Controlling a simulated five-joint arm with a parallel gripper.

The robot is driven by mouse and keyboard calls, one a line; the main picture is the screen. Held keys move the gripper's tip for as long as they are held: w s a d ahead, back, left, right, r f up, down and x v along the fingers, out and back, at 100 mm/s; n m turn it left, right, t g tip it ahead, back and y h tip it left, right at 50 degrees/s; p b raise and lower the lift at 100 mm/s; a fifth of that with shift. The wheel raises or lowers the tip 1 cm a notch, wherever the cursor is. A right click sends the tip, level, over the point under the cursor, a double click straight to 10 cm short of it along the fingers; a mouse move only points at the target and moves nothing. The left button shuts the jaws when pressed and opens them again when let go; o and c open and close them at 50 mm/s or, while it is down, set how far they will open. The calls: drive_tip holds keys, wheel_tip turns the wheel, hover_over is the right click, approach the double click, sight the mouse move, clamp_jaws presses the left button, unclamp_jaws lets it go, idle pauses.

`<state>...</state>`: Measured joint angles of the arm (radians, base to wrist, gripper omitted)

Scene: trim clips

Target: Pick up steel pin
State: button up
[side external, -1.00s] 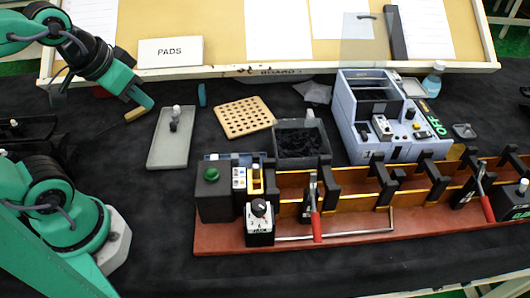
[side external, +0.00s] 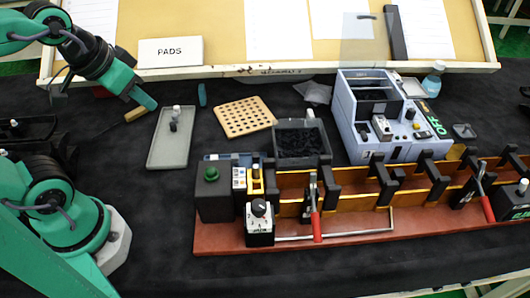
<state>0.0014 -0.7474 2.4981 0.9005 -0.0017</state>
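A small upright grey piece with a pale top (side external: 175,118) stands on the grey tray (side external: 165,156) left of the middle. It may be the steel pin, but it is too small to be sure. My gripper (side external: 147,101), with green fingers, is just left of the tray's far end, above the black cloth. It is apart from the upright piece. Its fingers overlap from this side, so the gap between them cannot be seen. I see nothing held in it.
A wooden board with holes (side external: 245,116) and a dark bin (side external: 300,150) lie right of the tray. A blue-grey machine (side external: 390,125) stands further right. A long fixture with red levers (side external: 316,225) runs along the front. A short tan piece (side external: 135,114) lies beside my gripper.

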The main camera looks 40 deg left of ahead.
drive_tip(key=g, duration=0.6)
hover_over(257, 165)
wheel_tip(257, 165, down, 6)
drive_tip(key=shift+d+r, duration=0.1)
drive_tip(key=shift+f, duration=3.9)
clamp_jaws()
